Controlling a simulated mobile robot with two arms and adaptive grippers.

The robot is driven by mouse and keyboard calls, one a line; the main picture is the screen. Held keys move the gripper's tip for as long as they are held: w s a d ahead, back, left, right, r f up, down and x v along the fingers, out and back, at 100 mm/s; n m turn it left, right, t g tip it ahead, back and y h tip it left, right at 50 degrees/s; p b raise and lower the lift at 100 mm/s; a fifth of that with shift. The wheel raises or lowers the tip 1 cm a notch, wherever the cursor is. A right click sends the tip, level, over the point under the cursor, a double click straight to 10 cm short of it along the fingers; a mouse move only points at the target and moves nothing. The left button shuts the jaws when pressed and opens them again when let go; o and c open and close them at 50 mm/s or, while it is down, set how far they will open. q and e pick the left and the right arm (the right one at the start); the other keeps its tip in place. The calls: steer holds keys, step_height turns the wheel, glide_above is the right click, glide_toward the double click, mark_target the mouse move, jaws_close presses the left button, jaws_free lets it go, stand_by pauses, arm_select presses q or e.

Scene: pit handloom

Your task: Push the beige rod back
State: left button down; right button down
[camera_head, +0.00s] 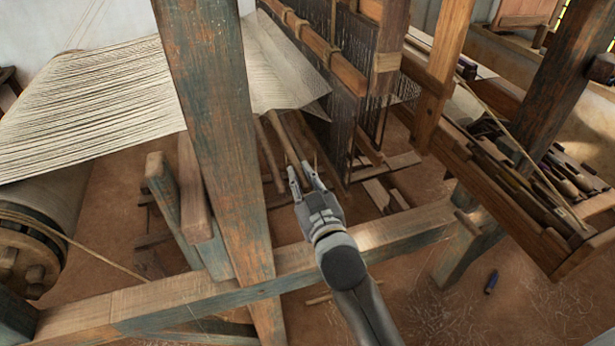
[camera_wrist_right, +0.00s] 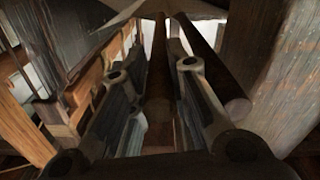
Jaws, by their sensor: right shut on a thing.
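The beige rod (camera_head: 285,138) is a long brownish rod that slants down from under the white cloth toward my right gripper (camera_head: 301,170). My right gripper is shut on its near end, with one finger on each side. In the right wrist view the rod (camera_wrist_right: 158,85) runs between the two fingers, its round near end facing me. The rod's far end is hidden under the cloth. My left gripper is not in view.
A similar rod (camera_head: 268,150) hangs just left of the held one. A thick worn post (camera_head: 212,110) stands left of my gripper, and a long beam (camera_head: 395,230) crosses below. Dark hanging threads (camera_head: 349,125) are close on the right. White cloth (camera_head: 90,95) stretches left.

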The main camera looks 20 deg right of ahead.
steer(key=shift+a, duration=0.15)
steer(key=c, duration=1.7)
jaws_free()
steer(key=shift+c, duration=0.2)
steer(key=o, duration=0.4)
steer(key=shift+a, duration=0.15)
steer(key=shift+s+f, duration=0.2)
steer(key=shift+s, duration=0.1)
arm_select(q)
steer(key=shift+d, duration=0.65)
arm_select(e)
steer(key=s, duration=0.7)
steer(key=s+d, duration=0.1)
steer(key=s, duration=0.3)
steer(key=shift+s+r, duration=0.2)
steer(key=shift+s, duration=0.05)
steer(key=shift+c, duration=0.2)
